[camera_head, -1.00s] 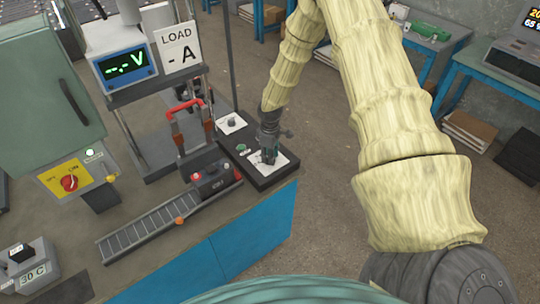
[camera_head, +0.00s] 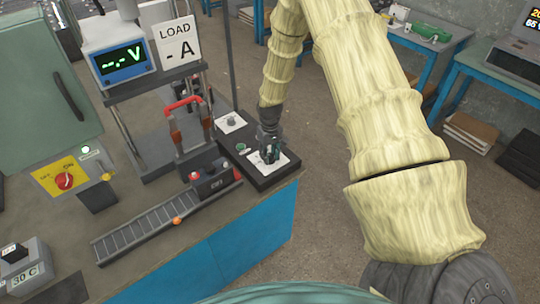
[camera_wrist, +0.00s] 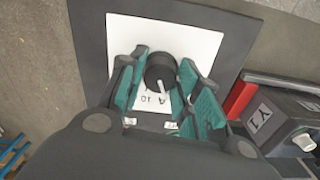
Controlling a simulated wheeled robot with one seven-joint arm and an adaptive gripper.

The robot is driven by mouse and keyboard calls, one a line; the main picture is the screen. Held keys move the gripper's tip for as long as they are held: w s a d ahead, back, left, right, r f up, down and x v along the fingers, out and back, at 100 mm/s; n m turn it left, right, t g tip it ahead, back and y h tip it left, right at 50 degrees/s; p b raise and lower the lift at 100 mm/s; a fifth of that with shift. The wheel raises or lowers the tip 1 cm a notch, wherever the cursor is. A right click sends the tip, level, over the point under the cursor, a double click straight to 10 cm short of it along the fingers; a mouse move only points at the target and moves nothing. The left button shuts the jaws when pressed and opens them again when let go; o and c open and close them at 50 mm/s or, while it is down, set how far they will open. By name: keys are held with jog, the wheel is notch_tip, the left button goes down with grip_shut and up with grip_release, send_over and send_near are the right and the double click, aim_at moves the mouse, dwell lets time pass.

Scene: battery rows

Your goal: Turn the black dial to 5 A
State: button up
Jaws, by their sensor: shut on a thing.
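The black dial (camera_wrist: 160,70) sits on a white plate (camera_wrist: 198,42) in the wrist view. My gripper (camera_wrist: 162,82) points down at it, its teal-padded fingers on either side of the dial, shut on it. The dial's white pointer line faces the lower part of the view, near printed marks that look like "10" and "A"; other marks are partly hidden by the fingers. In the head view my gripper (camera_head: 270,154) stands over the white plate on the black box at the bench's right end and hides the dial.
Another knob on a white plate (camera_head: 231,121) is behind my gripper.

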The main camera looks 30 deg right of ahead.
aim_at(270, 155)
jog(key=shift+d+m, duration=0.1)
jog(key=shift+m, duration=0.3)
jog(key=o, duration=1)
jog(key=shift+o, duration=0.2)
notch_tip(270, 155, up, 12)
dwell(0.6)
